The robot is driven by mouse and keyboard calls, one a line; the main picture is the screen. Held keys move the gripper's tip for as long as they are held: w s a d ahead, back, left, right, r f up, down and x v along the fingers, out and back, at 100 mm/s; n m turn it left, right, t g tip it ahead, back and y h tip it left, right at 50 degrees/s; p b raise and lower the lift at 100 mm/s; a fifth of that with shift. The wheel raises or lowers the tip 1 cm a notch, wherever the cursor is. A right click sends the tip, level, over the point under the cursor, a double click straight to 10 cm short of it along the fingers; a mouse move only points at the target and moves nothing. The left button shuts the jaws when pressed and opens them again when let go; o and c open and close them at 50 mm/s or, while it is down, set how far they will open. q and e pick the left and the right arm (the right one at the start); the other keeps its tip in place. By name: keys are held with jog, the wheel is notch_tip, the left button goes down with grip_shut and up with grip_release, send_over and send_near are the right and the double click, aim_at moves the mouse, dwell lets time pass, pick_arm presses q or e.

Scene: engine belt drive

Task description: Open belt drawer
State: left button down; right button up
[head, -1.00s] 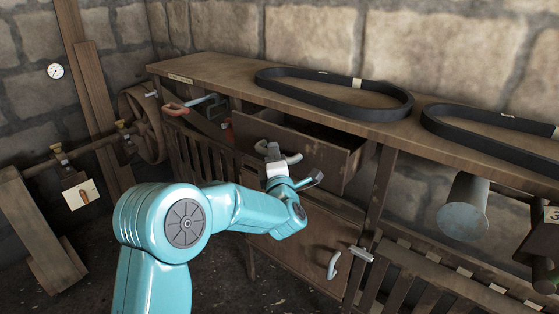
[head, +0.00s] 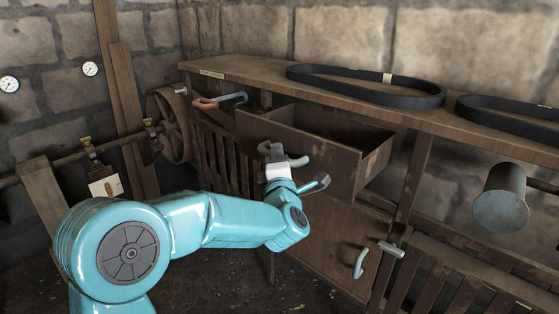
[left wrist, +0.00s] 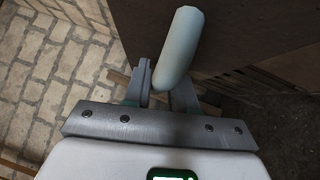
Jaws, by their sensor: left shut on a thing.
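The belt drawer (head: 312,155) is a brown wooden drawer under the bench top in the head view. It stands pulled out, and its open inside shows. My left gripper (head: 274,152) is at the drawer front and shut on the pale curved drawer handle (head: 298,161). In the left wrist view the handle (left wrist: 180,50) stands between the fingers of the left gripper (left wrist: 160,88), with the dark drawer front beyond. My right gripper is not in view.
Two black belts, one nearer (head: 370,88) and one at the right edge (head: 510,118), lie on the bench top (head: 240,66). Below the drawer is a closed cabinet door (head: 335,240) with its own handle (head: 360,264). A grey cylinder (head: 502,200) juts out at the right. A wheel (head: 170,125) stands at left.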

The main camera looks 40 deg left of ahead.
pick_arm(q)
jog(key=c, duration=1)
grip_release()
jog(key=shift+c, duration=0.2)
jog(key=v, duration=1.6)
jog(key=shift+d+b, duration=0.15)
jog(key=shift+b, duration=0.3)
